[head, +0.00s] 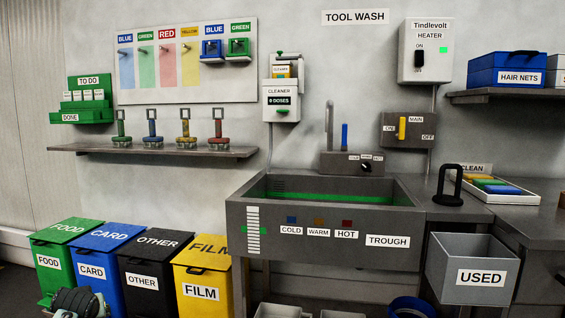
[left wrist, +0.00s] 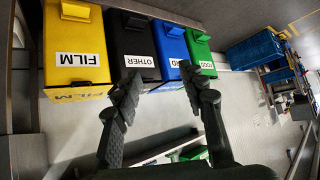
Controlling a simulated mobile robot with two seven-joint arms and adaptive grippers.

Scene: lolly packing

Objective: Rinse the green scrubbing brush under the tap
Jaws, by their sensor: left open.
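A green tool with a tall looped handle (head: 122,128) stands upright at the left end of the wall shelf; it looks like the green scrubbing brush, though its bristles are too small to make out clearly. The tap (head: 329,125) rises behind the grey trough (head: 242,215), with a blue lever (head: 345,135) beside it. Inside the trough, a green band shows along the back wall. My left gripper (left wrist: 160,82) is open and empty in the left wrist view, with the floor bins beyond its fingers. It is far from the brush and tap. My right gripper is not in view.
Blue, yellow and red tools stand along the same shelf (head: 240,152). Several bins, including the yellow film bin (head: 203,290), stand below it. A grey USED bin (head: 441,262) is right of the trough. A black stand (head: 447,187) and a tray (head: 515,196) sit on the right counter.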

